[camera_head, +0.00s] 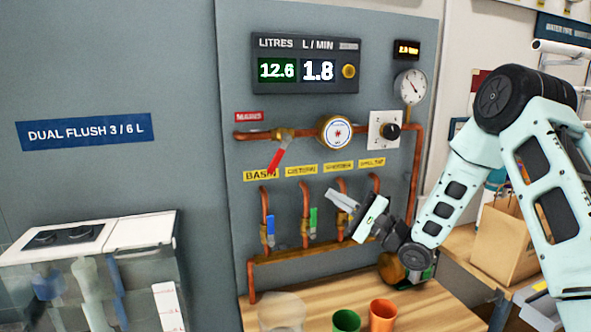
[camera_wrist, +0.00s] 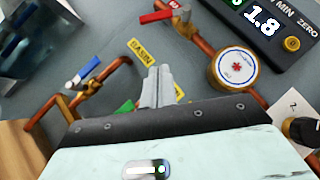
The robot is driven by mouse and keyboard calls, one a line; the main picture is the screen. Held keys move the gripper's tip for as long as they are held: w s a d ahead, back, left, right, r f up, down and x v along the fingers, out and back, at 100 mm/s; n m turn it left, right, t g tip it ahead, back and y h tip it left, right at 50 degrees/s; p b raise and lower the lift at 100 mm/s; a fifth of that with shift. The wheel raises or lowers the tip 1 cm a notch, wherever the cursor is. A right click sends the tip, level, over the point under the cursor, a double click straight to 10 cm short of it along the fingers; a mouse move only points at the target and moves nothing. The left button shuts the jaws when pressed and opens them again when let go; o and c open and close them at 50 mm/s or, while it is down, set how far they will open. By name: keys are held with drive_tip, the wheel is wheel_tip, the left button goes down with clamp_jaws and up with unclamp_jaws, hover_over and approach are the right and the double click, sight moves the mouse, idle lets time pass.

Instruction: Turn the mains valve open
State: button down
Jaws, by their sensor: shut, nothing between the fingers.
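The mains valve has a red lever (camera_head: 278,157) on a brass body on the upper copper pipe, below the red mains label (camera_head: 249,117). The lever slants down to the left of the brass body, at an angle to the pipe. The red lever (camera_wrist: 157,16) also shows at the top of the wrist view. My gripper (camera_head: 340,200) is shut and empty, in front of the lower valves, below and right of the red lever. In the wrist view my gripper's fingers (camera_wrist: 157,85) are together, apart from the lever.
The panel display (camera_head: 305,65) reads 12.6 litres and 1.8 L/min. A round meter (camera_head: 335,132) sits right of the mains valve. Lower branch valves include a blue lever (camera_head: 270,230) and a green lever (camera_head: 313,220). Green (camera_head: 346,321) and orange (camera_head: 383,315) cups stand on the bench.

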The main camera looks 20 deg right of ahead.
sight(279, 154)
drive_tip(key=s+a+r+p+x, duration=0.1)
drive_tip(key=p+x, duration=0.5)
drive_tip(key=x, duration=0.6)
drive_tip(key=shift+s+a+r+p, duration=0.2)
drive_tip(key=shift+s+a+p, duration=0.15)
drive_tip(key=shift+a, duration=0.25)
